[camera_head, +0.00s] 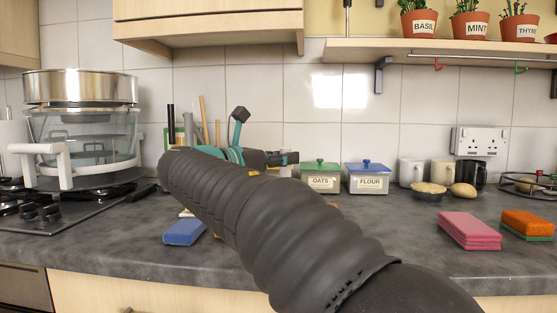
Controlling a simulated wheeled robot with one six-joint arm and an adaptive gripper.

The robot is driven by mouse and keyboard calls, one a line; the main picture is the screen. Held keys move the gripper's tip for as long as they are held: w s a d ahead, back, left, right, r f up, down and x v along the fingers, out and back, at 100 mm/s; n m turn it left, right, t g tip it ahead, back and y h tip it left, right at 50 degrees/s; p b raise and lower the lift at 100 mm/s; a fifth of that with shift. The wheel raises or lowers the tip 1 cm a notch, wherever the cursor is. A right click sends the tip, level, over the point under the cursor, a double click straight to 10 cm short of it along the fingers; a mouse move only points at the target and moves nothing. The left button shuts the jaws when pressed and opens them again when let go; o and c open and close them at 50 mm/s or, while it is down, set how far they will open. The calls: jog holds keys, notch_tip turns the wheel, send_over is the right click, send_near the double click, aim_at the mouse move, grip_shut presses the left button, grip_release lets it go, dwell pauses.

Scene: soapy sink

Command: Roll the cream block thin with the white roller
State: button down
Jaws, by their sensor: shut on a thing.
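My dark ribbed arm crosses the middle of the view from the lower right to the upper left. Teal and black parts show just behind its far end, and I cannot make out any fingertips among them. I cannot pick out the white roller or the cream block. Small pale and orange-brown edges peek out on either side of the arm, too little to identify.
A blue sponge (184,232) lies left of the arm. A pink block (469,231) and an orange-and-green sponge (527,225) lie at right. Oats (320,180) and flour (367,181) tins stand behind. A steamer (80,125) stands on the left hob. The right front counter (430,260) is clear.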

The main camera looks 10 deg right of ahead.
jog(key=shift+s+d+f+b, duration=0.2)
jog(key=shift+s+d, duration=0.1)
jog(key=shift+s, duration=0.35)
jog(key=shift+s+d+f+b, duration=0.2)
jog(key=shift+s+d, duration=0.1)
jog(key=shift+s, duration=0.3)
jog(key=shift+w+a+r+p, duration=0.15)
jog(key=shift+w+a+p, duration=0.25)
jog(key=shift+w+p, duration=0.5)
jog(key=shift+w+a, duration=0.1)
jog(key=shift+w, duration=0.05)
jog(key=shift+w+a+r+b, duration=0.15)
jog(key=shift+w+a, duration=0.15)
jog(key=shift+w, duration=0.2)
jog(key=shift+w+a+f+b, duration=0.15)
jog(key=shift+w+a, duration=0.1)
jog(key=shift+w, duration=0.2)
jog(key=shift+s+d+f+b, duration=0.1)
jog(key=shift+s+d+b, duration=0.15)
jog(key=shift+s, duration=0.3)
jog(key=shift+s+d+f+b, duration=0.15)
jog(key=shift+s+d, duration=0.15)
jog(key=shift+s, duration=0.2)
